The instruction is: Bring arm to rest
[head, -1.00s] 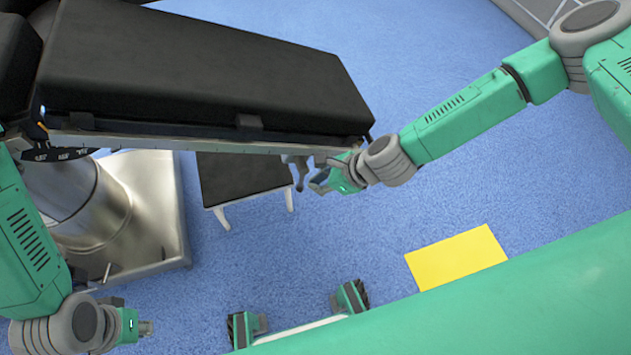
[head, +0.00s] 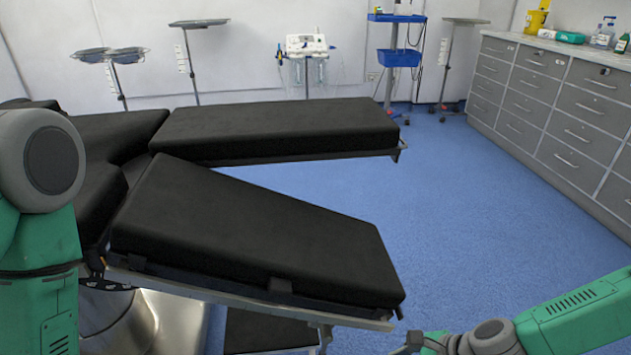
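The operating table has black padded sections; the near leg section (head: 255,235) is angled down to the right, and the far leg section (head: 275,130) lies behind it. My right arm (head: 580,318) comes in from the lower right. My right gripper (head: 412,346) is at the bottom edge, just below and right of the near section's end, mostly cut off by the frame. Whether it is open, shut or touching the table rail cannot be seen. My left arm (head: 40,230) stands at the left edge; its gripper is out of frame.
Grey drawer cabinets (head: 560,115) line the right wall. Stands, a blue trolley (head: 398,57) and a wall-side device (head: 307,46) stand at the back. A black step stool (head: 270,333) is under the near section. Blue floor (head: 465,220) is clear between table and cabinets.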

